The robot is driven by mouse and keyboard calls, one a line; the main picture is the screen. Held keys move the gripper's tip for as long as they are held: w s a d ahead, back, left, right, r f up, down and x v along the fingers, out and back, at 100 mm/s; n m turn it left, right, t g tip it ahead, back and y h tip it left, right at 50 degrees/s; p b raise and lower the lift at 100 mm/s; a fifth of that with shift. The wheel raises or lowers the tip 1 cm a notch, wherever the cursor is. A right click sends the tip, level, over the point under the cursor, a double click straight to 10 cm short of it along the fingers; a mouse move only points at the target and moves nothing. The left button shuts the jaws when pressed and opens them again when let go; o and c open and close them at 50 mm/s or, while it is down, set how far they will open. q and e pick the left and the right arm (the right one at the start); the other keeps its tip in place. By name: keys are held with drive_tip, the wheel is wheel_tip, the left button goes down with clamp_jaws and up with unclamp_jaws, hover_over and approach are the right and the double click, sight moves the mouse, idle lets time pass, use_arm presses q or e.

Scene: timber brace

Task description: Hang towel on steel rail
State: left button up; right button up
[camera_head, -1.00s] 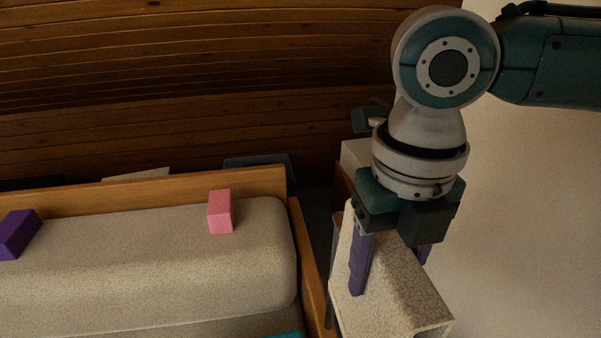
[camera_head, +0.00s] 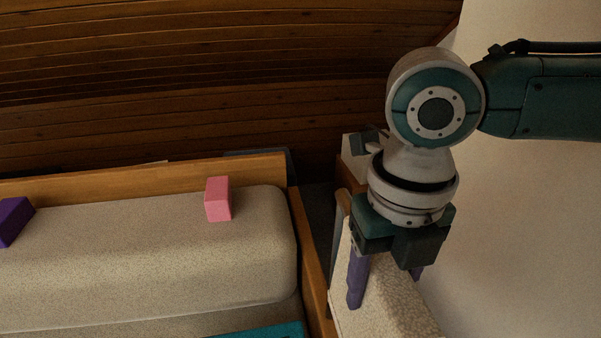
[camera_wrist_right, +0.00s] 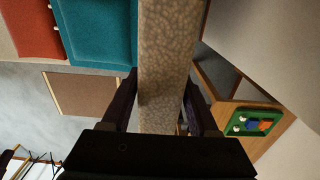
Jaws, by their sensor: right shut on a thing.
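The towel (camera_head: 395,308) is a cream, mottled cloth, hanging as a folded strip in the head view. Its lower end runs out of the bottom of that picture. My right gripper (camera_head: 386,286) is shut on the towel, with one purple finger in front and the other mostly hidden behind. In the right wrist view the towel (camera_wrist_right: 166,45) runs between the two dark fingers of the gripper (camera_wrist_right: 160,88) and on to the top edge. I cannot make out a steel rail in either view. My left gripper is not in view.
A beige sofa (camera_head: 150,260) with a wooden frame stands at the left, with a pink block (camera_head: 218,199) and a purple block (camera_head: 12,222) on it. The wrist view shows teal (camera_wrist_right: 98,30) and red (camera_wrist_right: 32,28) cushions and a green tray (camera_wrist_right: 255,124) on wood.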

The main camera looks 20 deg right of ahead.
drive_tip(key=o, duration=1.5)
